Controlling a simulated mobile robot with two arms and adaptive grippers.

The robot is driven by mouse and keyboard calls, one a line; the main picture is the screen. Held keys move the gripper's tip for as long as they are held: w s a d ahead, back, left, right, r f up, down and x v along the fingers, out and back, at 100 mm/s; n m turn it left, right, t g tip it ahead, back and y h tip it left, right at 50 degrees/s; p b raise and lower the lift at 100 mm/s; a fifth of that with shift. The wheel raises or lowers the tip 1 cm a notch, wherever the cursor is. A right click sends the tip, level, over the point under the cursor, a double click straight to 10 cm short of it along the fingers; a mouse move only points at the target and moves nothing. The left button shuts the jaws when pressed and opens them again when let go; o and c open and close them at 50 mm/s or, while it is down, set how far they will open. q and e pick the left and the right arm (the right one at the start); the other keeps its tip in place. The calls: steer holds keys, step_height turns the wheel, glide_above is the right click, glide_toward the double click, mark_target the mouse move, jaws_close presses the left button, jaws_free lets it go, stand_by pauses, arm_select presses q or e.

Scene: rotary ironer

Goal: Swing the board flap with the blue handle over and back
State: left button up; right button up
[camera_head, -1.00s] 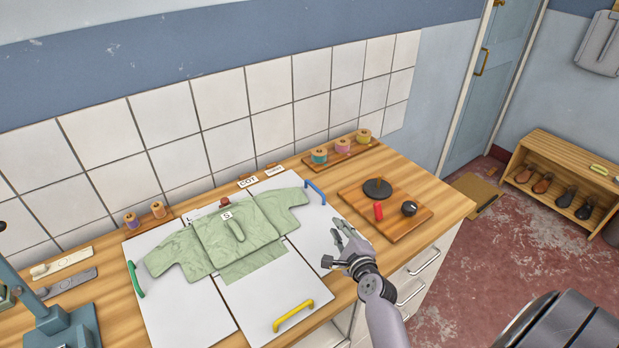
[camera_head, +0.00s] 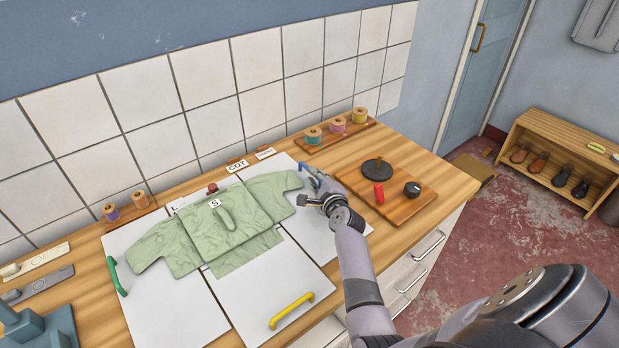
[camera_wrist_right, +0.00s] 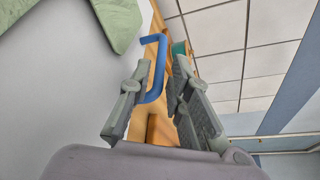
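The white folding board (camera_head: 250,296) lies on the wooden counter with a green shirt (camera_head: 203,232) spread over it. The right flap (camera_head: 322,232) lies flat, with a shirt sleeve on its left part. Its blue handle (camera_head: 309,174) is at the far right edge, partly hidden by my right gripper (camera_head: 322,186). In the right wrist view, the blue handle (camera_wrist_right: 155,62) stands between the two spread fingers of the right gripper (camera_wrist_right: 153,95). The fingers look apart from it. My left gripper is not in view.
A green handle (camera_head: 117,277) and a yellow handle (camera_head: 291,311) are on other parts of the board. Right of the flap, a wooden board (camera_head: 400,210) carries a red piece and dark knobs. Thread spools (camera_head: 337,125) stand behind.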

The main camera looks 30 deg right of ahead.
steer(key=b+x, duration=0.2)
steer(key=x, duration=0.2)
steer(key=shift+f, duration=0.1)
steer(key=shift+w+d+b, duration=0.1)
steer(key=shift+w+b, duration=0.3)
steer(key=shift+w, duration=0.05)
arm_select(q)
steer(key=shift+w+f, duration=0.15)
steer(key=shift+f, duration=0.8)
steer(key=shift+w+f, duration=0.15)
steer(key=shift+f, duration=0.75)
arm_select(e)
jaws_close()
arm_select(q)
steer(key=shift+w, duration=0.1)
